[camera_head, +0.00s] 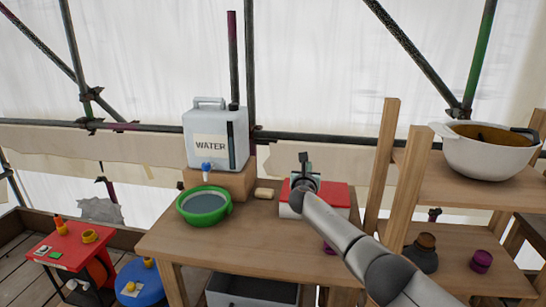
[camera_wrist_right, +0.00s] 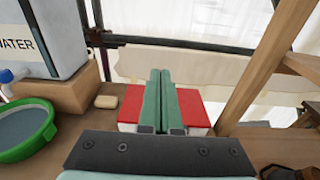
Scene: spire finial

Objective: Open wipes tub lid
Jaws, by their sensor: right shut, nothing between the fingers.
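The wipes tub (camera_head: 340,197) looks like a white box with a red lid, standing on the wooden table to the right of the water container. Its red lid and white sides also show in the right wrist view (camera_wrist_right: 132,102), on both sides of my fingers. The lid looks closed. My right gripper (camera_head: 304,165) is over the tub and hides its middle part. In the right wrist view its two green fingers (camera_wrist_right: 161,85) are together with nothing between them. I cannot tell whether they touch the lid. My left gripper is not in view.
A white water container (camera_head: 207,128) stands on a wooden block at the table's back. A green basin (camera_head: 204,218) and a pale soap bar (camera_head: 264,193) are left of the tub. A wooden shelf with a white pot (camera_head: 484,158) rises at right. The table's front left (camera_head: 230,245) is clear.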

